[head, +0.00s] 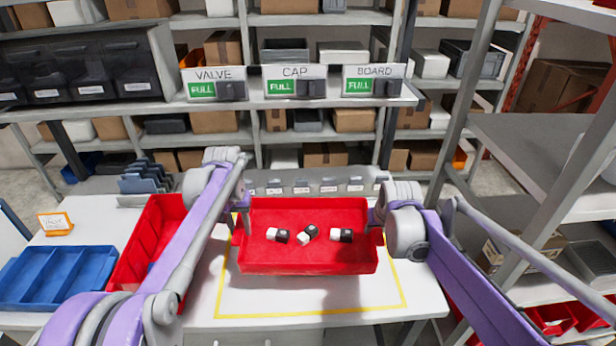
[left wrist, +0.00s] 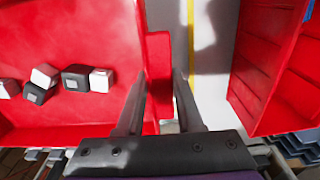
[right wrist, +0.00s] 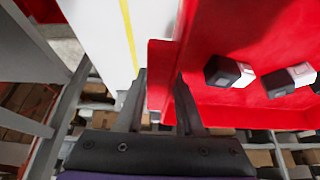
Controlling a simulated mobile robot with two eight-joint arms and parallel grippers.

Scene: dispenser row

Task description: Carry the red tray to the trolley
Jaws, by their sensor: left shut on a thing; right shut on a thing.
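The red tray (head: 308,262) is over the yellow-outlined area of the white table; I cannot tell for sure whether it touches the table. Several black-and-white parts (head: 308,234) lie inside it. My left gripper (head: 244,214) is shut on the tray's left edge; the left wrist view shows the tray's red lip (left wrist: 158,62) between its fingers (left wrist: 160,88). My right gripper (head: 376,222) is shut on the right edge; the right wrist view shows the lip (right wrist: 158,75) between its fingers (right wrist: 159,90). I cannot make out a trolley in these views.
A second red bin (head: 150,235) and a blue divided bin (head: 50,278) stand left on the table (head: 310,302). Dispensers labelled VALVE, CAP and BOARD (head: 295,82) are behind. A grey rack (head: 545,150) stands close on the right. The table front is clear.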

